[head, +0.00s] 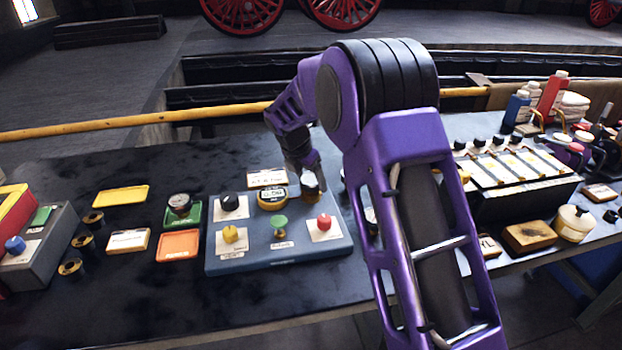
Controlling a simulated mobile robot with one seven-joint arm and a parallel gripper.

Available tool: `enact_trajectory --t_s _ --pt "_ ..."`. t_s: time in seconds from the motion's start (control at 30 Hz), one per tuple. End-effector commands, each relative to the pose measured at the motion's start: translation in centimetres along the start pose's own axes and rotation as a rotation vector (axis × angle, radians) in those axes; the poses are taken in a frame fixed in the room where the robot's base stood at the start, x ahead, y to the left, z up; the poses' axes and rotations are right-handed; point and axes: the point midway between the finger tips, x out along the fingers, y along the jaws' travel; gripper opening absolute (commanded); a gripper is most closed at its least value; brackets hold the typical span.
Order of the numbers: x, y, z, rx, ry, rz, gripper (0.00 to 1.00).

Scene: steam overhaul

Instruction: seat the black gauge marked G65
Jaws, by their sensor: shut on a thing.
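My gripper (310,184) points down over the back right part of a blue-grey panel (345,246). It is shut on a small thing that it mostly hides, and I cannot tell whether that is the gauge. A dark round gauge (179,203) with a pale face sits on a green tray (192,219) left of the panel. Its marking is too small to read, so I cannot tell whether it is G65. On the panel, a yellow-rimmed display (272,195) stands just left of my gripper.
The panel also bears a black knob (230,202), a yellow knob (232,234), a green knob (279,222) and a red button (324,221). An orange tray (178,246) lies left of it. Bottles (553,92) stand at the far right. Bare bench lies front left.

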Motion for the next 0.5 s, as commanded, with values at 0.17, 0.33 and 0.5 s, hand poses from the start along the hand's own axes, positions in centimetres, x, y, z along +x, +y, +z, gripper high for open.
enact_trajectory --t_s 0.17,0.33,0.5 --pt "-0.01 0.01 0.02 0.0 0.0 0.0 0.06" --pt "0.28 -0.02 -0.12 0.001 0.001 -0.001 0.06" --pt "0.43 0.0 -0.18 0.001 0.0 0.0 0.06"
